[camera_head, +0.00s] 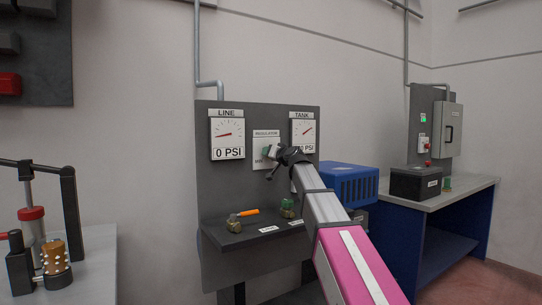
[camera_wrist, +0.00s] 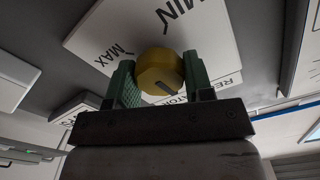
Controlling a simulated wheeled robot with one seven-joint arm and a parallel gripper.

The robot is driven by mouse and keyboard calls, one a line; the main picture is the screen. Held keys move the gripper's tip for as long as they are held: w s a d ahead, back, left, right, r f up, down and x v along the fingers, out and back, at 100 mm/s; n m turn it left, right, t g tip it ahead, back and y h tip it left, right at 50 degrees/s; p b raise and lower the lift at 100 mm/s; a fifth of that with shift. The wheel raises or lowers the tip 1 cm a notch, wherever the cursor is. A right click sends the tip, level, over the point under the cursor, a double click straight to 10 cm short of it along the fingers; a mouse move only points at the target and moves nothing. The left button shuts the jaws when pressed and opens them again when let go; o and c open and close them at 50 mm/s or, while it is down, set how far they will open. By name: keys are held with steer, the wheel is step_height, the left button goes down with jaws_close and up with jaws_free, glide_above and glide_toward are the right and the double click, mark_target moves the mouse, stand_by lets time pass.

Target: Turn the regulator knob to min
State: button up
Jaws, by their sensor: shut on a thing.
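The regulator knob (camera_wrist: 160,72) is a round yellow knob in the wrist view, on a white plate (camera_wrist: 215,45) marked MIN and MAX. A dark notch shows on its face, toward the lower right in the picture. The green fingers of my gripper (camera_wrist: 159,66) are on both sides of the knob and shut on it. In the head view my gripper (camera_head: 271,158) is at the regulator plate (camera_head: 266,134), between the two gauges. It hides the knob there.
The LINE gauge (camera_head: 228,134) and TANK gauge (camera_head: 303,131) both read 0 PSI. Below on the grey panel are a valve with an orange handle (camera_head: 247,212) and a green valve (camera_head: 287,207). A blue box (camera_head: 350,184) and a workbench (camera_head: 440,200) stand to the right.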

steer(key=n, duration=0.7)
steer(key=shift+s+f, duration=0.1)
steer(key=shift+f, duration=0.05)
steer(key=n, duration=0.7)
steer(key=shift+n, duration=0.4)
steer(key=n, duration=1.1)
steer(key=shift+f, duration=0.1)
steer(key=o, duration=0.9)
